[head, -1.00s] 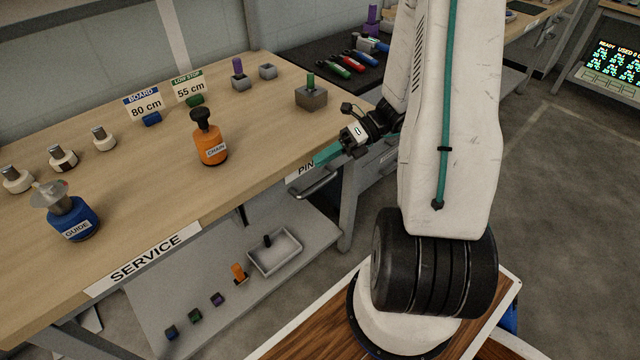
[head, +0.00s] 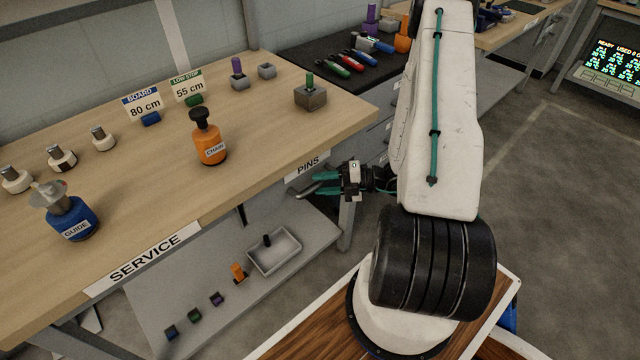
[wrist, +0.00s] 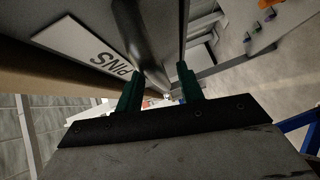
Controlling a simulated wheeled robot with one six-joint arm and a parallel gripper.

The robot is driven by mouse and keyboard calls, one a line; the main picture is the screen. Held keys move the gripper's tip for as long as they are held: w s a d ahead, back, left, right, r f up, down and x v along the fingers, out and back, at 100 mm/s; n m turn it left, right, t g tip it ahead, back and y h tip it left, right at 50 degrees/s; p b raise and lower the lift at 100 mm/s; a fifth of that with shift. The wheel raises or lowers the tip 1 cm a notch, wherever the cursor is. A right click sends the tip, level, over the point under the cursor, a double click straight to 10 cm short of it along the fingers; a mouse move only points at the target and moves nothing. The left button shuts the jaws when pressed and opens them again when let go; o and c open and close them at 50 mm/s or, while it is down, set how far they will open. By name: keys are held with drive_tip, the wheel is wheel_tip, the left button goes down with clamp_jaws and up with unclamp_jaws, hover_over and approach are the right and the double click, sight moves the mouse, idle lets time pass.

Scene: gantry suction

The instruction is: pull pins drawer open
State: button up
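The drawer labelled PINS (head: 307,167) is under the bench's right end and looks closed. Its label (wrist: 80,42) also shows upside down in the wrist view. The drawer's grey bar handle (head: 303,193) is just below the label. My gripper (head: 318,184) is at the drawer front with its teal fingers pointing at the handle. In the wrist view the two fingers (wrist: 160,85) are apart, and a grey bar-like surface (wrist: 143,38) shows by the left finger. I cannot tell whether the fingers touch the handle.
The wooden bench top (head: 270,140) lies above and left of my gripper. An orange CHAIN bottle (head: 208,145) and a grey block with a green pin (head: 310,95) stand on it. A lower shelf (head: 200,290) holds a grey tray (head: 275,255). Floor is open at right.

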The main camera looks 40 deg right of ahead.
drive_tip(key=shift+w+a, duration=0.4)
drive_tip(key=shift+a, duration=0.05)
drive_tip(key=shift+c, duration=0.4)
